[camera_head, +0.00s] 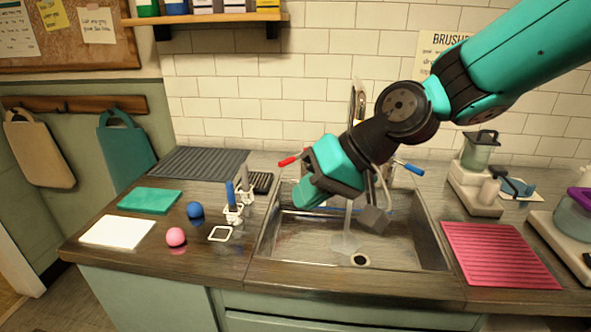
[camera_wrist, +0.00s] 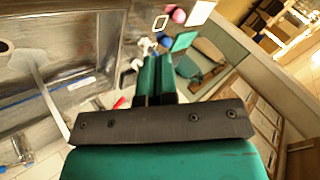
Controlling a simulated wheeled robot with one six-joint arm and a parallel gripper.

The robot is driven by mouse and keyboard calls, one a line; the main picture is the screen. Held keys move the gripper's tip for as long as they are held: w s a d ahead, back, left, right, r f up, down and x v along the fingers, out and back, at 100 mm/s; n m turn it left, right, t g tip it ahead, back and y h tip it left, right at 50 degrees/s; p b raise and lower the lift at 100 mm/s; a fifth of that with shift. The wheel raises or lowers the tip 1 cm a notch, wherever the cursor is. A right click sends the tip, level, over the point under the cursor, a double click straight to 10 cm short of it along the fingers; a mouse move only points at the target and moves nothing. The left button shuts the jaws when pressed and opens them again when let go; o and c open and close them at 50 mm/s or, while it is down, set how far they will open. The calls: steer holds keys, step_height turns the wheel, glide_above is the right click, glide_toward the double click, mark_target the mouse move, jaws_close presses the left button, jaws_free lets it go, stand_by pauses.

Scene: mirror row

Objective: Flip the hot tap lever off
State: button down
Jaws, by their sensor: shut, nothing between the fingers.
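The red hot tap lever (camera_head: 289,160) sticks out to the left behind my gripper at the back of the sink. Its red tip also shows in the wrist view (camera_wrist: 119,102), just left of my fingers. My gripper (camera_head: 302,196) is shut and empty, with its teal fingers pointing down and left over the sink's left edge. In the wrist view the fingers (camera_wrist: 155,62) lie side by side, apart from the lever. A pale stream of water (camera_head: 348,222) falls into the sink. My arm hides much of the tap body.
The blue lever (camera_head: 409,167) sticks out at the right of the tap. A stand with a blue brush (camera_head: 231,193), a blue ball (camera_head: 195,210) and a pink ball (camera_head: 176,237) are left of the sink (camera_head: 433,246). A red ribbed mat (camera_head: 497,254) lies right.

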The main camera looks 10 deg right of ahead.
mark_target(290, 161)
steer(key=w+d+f+m+t+b, duration=0.1)
steer(key=w+d+f+m+t, duration=0.2)
steer(key=w, duration=0.4)
steer(key=w+d+f+m+t+b, duration=0.1)
steer(key=w+d+f+m+t, duration=0.2)
steer(key=w+d+m, duration=0.3)
steer(key=w+d+f+m+t+b, duration=0.2)
steer(key=w+d+f+m+t, duration=0.2)
steer(key=w, duration=0.5)
steer(key=shift+w+d+f, duration=0.3)
steer(key=shift+d+f, duration=0.05)
steer(key=shift+d, duration=0.2)
steer(key=shift+w, duration=0.1)
steer(key=shift+y, duration=0.3)
steer(key=p+x, duration=0.2)
steer(key=x, duration=1.2)
steer(key=shift+p, duration=0.35)
steer(key=shift+m, duration=0.3)
